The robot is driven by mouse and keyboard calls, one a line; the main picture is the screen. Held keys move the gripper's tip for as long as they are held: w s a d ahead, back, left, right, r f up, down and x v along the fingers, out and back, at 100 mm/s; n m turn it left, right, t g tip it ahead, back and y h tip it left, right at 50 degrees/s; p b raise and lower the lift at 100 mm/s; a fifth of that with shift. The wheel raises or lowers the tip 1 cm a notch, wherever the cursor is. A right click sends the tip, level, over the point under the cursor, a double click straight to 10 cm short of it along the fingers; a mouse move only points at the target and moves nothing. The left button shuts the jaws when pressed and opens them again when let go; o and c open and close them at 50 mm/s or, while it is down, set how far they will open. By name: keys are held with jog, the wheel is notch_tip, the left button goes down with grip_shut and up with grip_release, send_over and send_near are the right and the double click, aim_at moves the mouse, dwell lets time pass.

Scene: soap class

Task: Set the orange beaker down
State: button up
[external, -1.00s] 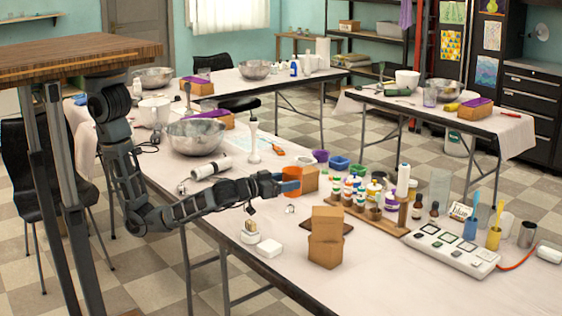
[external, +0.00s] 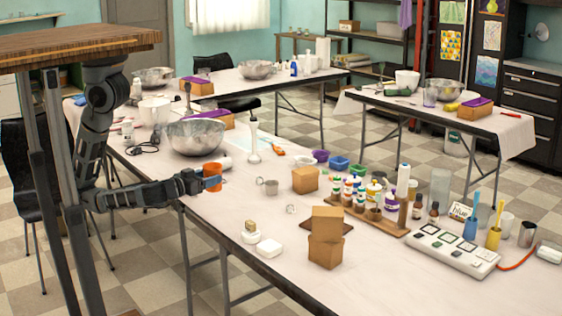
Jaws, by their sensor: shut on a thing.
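My gripper (external: 216,181) is shut on the orange beaker (external: 212,169). The beaker is small and upright, with its rim above the fingers. In the external view it appears over the near left part of the long front table (external: 190,205), in front of the large metal bowl (external: 195,138). The gripper hides part of the beaker, and I cannot tell whether its base touches the table or hangs above it.
A metal measuring cup (external: 270,187) and a brown box (external: 305,180) stand to the right. Stacked brown boxes (external: 326,237) and a white soap dish (external: 269,248) are nearer. An immersion blender (external: 253,140) stands behind. White cloth is bare between the beaker and the soap dish.

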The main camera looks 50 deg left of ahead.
jog(key=w+a+f, duration=0.2)
jog(key=a, duration=0.1)
jog(key=w+a+f, duration=0.4)
jog(key=a, duration=0.1)
jog(key=shift+w+a+f+p, duration=0.3)
jog(key=shift+w, duration=0.05)
jog(key=shift+f, duration=2)
jog(key=shift+f, duration=0.15)
jog(key=o, duration=1.1)
jog(key=shift+s, duration=0.1)
jog(key=s, duration=0.2)
jog(key=s+b, duration=0.1)
jog(key=s, duration=0.1)
jog(key=s+d, duration=0.1)
jog(key=s, duration=0.2)
jog(key=shift+s+r, duration=0.1)
jog(key=shift+r, duration=0.25)
